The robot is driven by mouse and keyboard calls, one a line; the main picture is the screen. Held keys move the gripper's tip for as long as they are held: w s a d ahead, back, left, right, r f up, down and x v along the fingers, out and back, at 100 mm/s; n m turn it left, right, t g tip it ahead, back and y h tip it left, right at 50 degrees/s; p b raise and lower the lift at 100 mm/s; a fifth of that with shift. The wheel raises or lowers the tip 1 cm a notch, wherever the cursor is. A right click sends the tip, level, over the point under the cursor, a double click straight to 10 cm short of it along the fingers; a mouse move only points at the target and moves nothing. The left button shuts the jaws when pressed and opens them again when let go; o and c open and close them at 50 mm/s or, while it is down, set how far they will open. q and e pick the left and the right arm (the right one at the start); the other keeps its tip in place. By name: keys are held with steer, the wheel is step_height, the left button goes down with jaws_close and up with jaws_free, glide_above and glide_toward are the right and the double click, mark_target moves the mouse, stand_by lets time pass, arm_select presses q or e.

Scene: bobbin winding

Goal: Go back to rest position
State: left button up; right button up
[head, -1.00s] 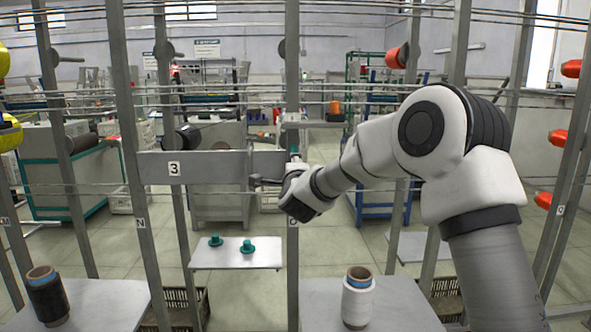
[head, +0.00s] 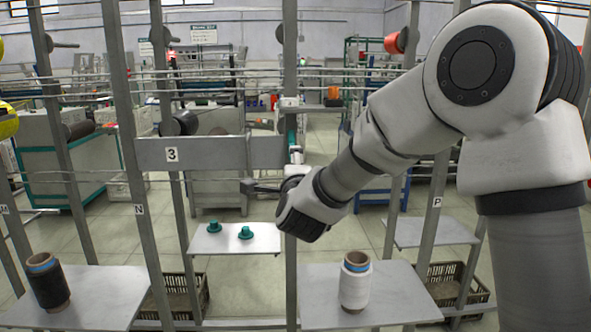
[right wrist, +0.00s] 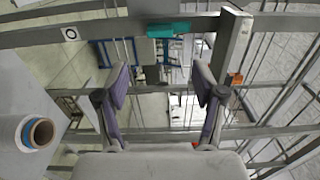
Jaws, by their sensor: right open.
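My right arm reaches in from the right in the head view. Its gripper (head: 256,187) points left in front of a grey steel upright, by the crossbar marked 3 (head: 205,153). In the right wrist view the gripper (right wrist: 160,75) has its two fingers wide apart with nothing between them. A teal piece (right wrist: 168,30) on the metal frame lies beyond the fingers. It also shows as a teal piece (head: 292,128) in the head view. My left gripper is not in view.
A white bobbin (head: 355,284) stands on the right front shelf (head: 400,297). It also shows in the right wrist view (right wrist: 38,132). A dark bobbin (head: 48,284) stands on the left front shelf (head: 105,290). Two teal pieces (head: 245,232) rest on a small shelf behind. Steel uprights and rods surround the arm.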

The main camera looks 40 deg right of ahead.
steer(key=shift+s, duration=0.15)
stand_by(0.3)
step_height(320, 180, down, 21)
steer(key=s+a+n+g+y+p, duration=0.1)
steer(key=a+n+g+y+p, duration=0.1)
steer(key=a+n+g+p, duration=0.3)
steer(key=s+f+n+g+y+p, duration=0.25)
steer(key=s+f, duration=0.55)
steer(key=f, duration=0.5)
steer(key=s+a+f+n+g+y+p, duration=0.1)
steer(key=s+a+f+n+g, duration=0.1)
steer(key=s+n, duration=0.3)
steer(key=s+a+f+n+g+y+p, duration=0.1)
steer(key=s+a+f+n+g+y, duration=0.1)
steer(key=s, duration=1.1)
steer(key=s+a+f+n+g+y+p, duration=0.1)
steer(key=s+a+f+n+g, duration=0.3)
steer(key=s+n, duration=0.4)
step_height(320, 180, down, 3)
steer(key=shift+s+a+r+n+y, duration=0.15)
steer(key=shift+s+a+n+y, duration=0.3)
steer(key=shift+a+n, duration=0.35)
